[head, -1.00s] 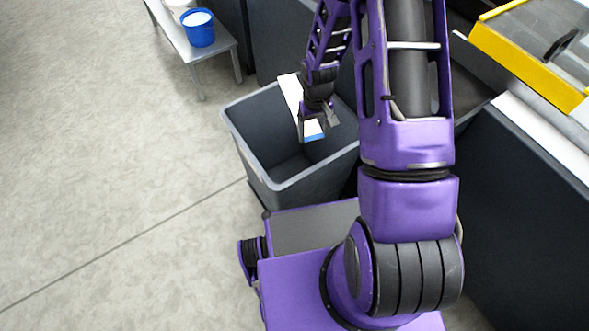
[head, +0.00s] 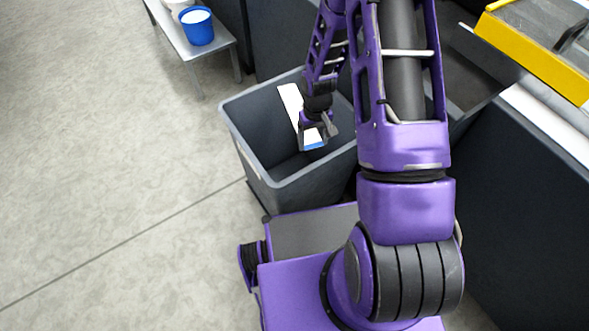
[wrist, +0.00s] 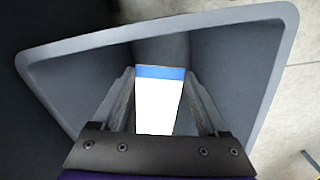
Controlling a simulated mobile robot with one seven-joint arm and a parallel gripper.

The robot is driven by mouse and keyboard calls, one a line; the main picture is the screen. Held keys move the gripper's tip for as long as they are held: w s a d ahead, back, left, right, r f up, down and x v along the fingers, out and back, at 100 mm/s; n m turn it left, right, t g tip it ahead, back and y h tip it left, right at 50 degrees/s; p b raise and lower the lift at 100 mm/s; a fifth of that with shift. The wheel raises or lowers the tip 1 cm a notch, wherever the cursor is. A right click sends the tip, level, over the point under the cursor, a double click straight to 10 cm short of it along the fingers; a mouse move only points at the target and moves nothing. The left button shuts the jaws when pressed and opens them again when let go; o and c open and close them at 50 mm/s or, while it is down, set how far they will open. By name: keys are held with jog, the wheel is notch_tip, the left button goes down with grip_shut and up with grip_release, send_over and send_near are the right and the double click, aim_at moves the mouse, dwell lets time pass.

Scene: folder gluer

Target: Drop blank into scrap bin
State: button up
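The blank (head: 291,108) is a flat white strip with a blue band at one end. In the wrist view the blank (wrist: 157,105) lies between the two fingers, its blue band reaching from fingertip to fingertip. My gripper (head: 314,143) holds it at the blue end, and the white part sticks out to the upper left in the head view. The scrap bin (head: 252,152) is a grey, open-topped tub. My gripper and the blank are over its opening, within the rim. The wrist view shows the bin's rim (wrist: 160,27) and inner walls around them.
A dark machine side (head: 520,200) with a yellow-edged part (head: 530,57) is on the right. The floor at left is clear.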

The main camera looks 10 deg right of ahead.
jog(key=o, duration=0.3)
notch_tip(320, 180, up, 17)
jog(key=p, duration=0.3)
jog(key=shift+r, duration=0.2)
jog(key=shift+w, duration=0.1)
